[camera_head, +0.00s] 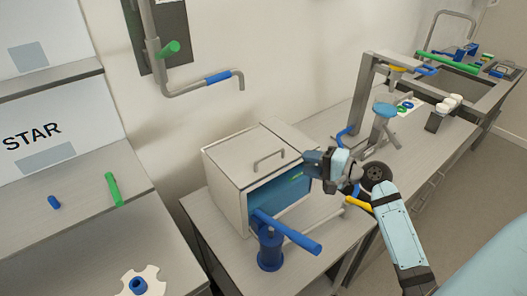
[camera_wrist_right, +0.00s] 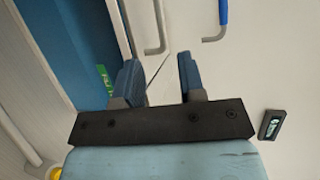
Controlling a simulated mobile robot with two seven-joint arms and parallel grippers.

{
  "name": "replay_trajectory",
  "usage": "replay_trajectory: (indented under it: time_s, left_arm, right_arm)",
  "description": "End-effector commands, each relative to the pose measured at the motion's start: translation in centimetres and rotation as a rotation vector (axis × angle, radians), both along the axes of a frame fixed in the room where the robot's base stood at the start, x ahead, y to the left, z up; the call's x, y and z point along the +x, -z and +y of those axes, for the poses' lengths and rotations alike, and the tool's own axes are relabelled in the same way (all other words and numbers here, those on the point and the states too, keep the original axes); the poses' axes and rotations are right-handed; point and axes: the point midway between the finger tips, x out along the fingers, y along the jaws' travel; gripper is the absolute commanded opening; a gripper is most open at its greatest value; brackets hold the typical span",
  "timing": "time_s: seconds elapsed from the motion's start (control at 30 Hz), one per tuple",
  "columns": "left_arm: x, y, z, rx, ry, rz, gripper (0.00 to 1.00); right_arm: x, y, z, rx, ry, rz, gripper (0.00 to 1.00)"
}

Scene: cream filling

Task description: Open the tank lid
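The tank (camera_head: 225,190) is a pale box on the bench with a blue area showing on its front. Its lid (camera_head: 245,150) lies flat on top and carries a grey bent-bar handle (camera_head: 270,157). My right gripper (camera_head: 308,163) is beside the tank's front right upper edge, apart from the handle. In the right wrist view my right gripper (camera_wrist_right: 158,82) has its two fingers spread with nothing between them. A grey bar (camera_wrist_right: 160,28), apparently the lid handle, is beyond the fingertips. My left gripper is not in view.
A blue post with a lever (camera_head: 270,248) stands before the tank. A yellow-handled part (camera_head: 357,203) and a dark wheel (camera_head: 376,174) are near my right arm. A metal frame (camera_head: 362,100) stands right of the tank. A pipe with a blue sleeve (camera_head: 218,77) hangs on the wall.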

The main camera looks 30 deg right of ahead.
Motion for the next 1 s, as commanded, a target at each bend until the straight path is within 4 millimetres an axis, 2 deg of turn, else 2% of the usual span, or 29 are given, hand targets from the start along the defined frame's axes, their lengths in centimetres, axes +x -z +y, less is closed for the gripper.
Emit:
replay_trajectory:
  time_s: [0.5,0.7,1.0]
  left_arm:
    - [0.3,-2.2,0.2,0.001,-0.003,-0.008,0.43]
    - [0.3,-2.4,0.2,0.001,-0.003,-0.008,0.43]
    - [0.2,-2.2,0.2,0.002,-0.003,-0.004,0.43]
  right_arm:
    - [9.0,1.7,4.8,-0.001,-0.001,0.0,0.37]
    - [10.6,2.1,5.6,-0.003,-0.001,0.0,0.37]
    - [11.0,2.3,5.8,-0.004,0.0,0.0,0.37]
